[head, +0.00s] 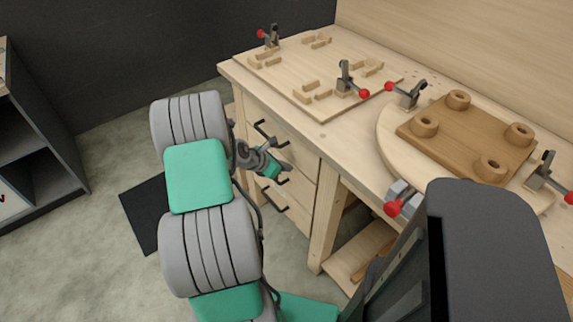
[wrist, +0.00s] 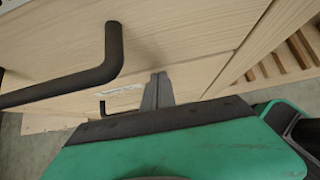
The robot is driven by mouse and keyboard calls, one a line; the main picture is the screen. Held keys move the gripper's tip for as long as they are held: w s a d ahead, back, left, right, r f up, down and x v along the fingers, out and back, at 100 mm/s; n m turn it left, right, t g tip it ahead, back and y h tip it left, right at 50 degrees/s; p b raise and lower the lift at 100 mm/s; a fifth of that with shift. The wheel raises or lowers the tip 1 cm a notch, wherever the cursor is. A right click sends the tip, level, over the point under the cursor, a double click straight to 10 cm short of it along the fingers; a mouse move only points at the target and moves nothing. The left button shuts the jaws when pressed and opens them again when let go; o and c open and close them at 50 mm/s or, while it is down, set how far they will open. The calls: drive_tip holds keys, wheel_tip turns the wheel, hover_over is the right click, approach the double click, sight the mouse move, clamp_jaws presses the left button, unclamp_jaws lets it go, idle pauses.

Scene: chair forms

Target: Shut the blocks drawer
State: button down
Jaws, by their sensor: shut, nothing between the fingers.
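A stack of light wooden drawers (head: 303,157) with dark bar handles is under the workbench. In the wrist view, a drawer front (wrist: 205,30) with a thick dark handle (wrist: 108,65) fills the upper part. A lower handle (wrist: 102,108) and a white label (wrist: 118,90) show below it. The label is too small to read, so I cannot tell which drawer is the blocks drawer or how far it stands out. My gripper (head: 286,168) is in front of the drawers, among the handles. Its fingers (wrist: 158,90) are shut and empty, close to the wood; contact is unclear.
The workbench top (head: 352,142) carries a jig board (head: 290,85), red-tipped clamps and a brown seat piece (head: 455,137) with raised rings. A dark shelf unit (head: 40,150) stands at left. A black mat (head: 145,210) lies on open floor. An open bay with a low shelf (head: 360,255) is right of the drawers.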

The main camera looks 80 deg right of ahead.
drive_tip(key=w+a+r+m+t+y+p, duration=0.1)
drive_tip(key=w+a+r+m+t+p, duration=0.2)
drive_tip(key=w+a+r, duration=0.8)
drive_tip(key=w+a+r+m+t+y+p, duration=0.1)
drive_tip(key=w+a+r+m+t+p, duration=0.2)
drive_tip(key=w+a+r, duration=0.8)
drive_tip(key=a+r+m+t+y+p, duration=0.1)
drive_tip(key=a+r+m+y+p, duration=0.1)
drive_tip(key=a, duration=1.3)
drive_tip(key=a+r+m+t+y+p, duration=0.1)
drive_tip(key=a+r, duration=0.4)
drive_tip(key=a, duration=1)
drive_tip(key=shift+w+a+r+m+t+y+p, duration=0.3)
drive_tip(key=shift+m+y, duration=0.4)
drive_tip(key=shift+y, duration=0.4)
